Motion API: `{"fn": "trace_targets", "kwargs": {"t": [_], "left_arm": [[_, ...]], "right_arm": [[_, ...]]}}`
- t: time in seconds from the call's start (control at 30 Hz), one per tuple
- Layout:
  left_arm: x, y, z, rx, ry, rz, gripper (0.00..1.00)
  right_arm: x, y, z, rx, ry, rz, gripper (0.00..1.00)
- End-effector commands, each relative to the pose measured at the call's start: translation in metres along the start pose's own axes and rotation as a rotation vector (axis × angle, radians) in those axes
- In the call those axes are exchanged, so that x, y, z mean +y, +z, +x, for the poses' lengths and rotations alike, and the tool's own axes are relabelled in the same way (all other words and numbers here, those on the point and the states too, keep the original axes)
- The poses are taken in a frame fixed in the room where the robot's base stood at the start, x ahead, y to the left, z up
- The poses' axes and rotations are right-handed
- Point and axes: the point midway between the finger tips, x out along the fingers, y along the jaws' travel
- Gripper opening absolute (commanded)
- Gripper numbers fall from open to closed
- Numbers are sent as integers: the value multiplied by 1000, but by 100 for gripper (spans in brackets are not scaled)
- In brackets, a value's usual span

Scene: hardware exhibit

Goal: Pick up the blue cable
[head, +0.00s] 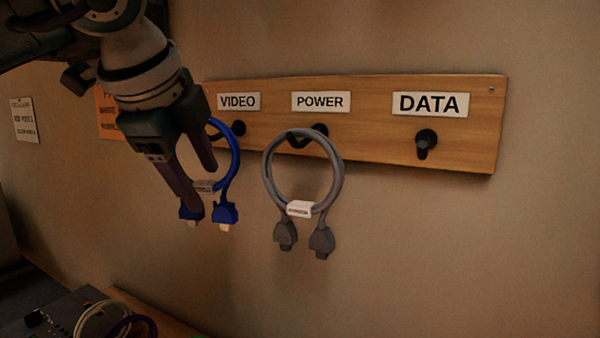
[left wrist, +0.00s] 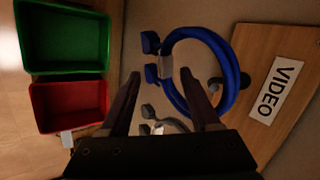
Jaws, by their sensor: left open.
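The blue cable (head: 233,165) is a coiled loop hanging from the black hook under the VIDEO label. Its two connectors hang at the bottom, and a pale tag wraps the loop. In the left wrist view the blue cable (left wrist: 232,75) is upper right of centre, beyond the right-hand finger. My left gripper (head: 198,188) is open in front of the loop's left side and hides part of it. In the left wrist view my left gripper (left wrist: 160,88) has its fingers spread wide, with no cable held between them. My right gripper is in neither view.
A grey cable (head: 267,180) hangs on the POWER hook just right of the blue one. The DATA hook (head: 425,142) is empty. All hooks sit on a wooden board (head: 375,140). Green (left wrist: 62,40) and red (left wrist: 70,105) bins show in the left wrist view.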

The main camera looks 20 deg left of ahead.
Motion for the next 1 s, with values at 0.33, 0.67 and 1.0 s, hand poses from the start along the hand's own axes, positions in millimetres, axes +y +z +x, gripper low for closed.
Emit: {"fn": "trace_targets", "kwargs": {"t": [0.33,0.67,1.0], "left_arm": [[2,1,37,0,2,1,63],[2,1,37,1,2,1,44],[2,1,36,2,1,1,6]], "right_arm": [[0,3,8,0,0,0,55],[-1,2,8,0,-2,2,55],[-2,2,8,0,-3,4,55]]}}
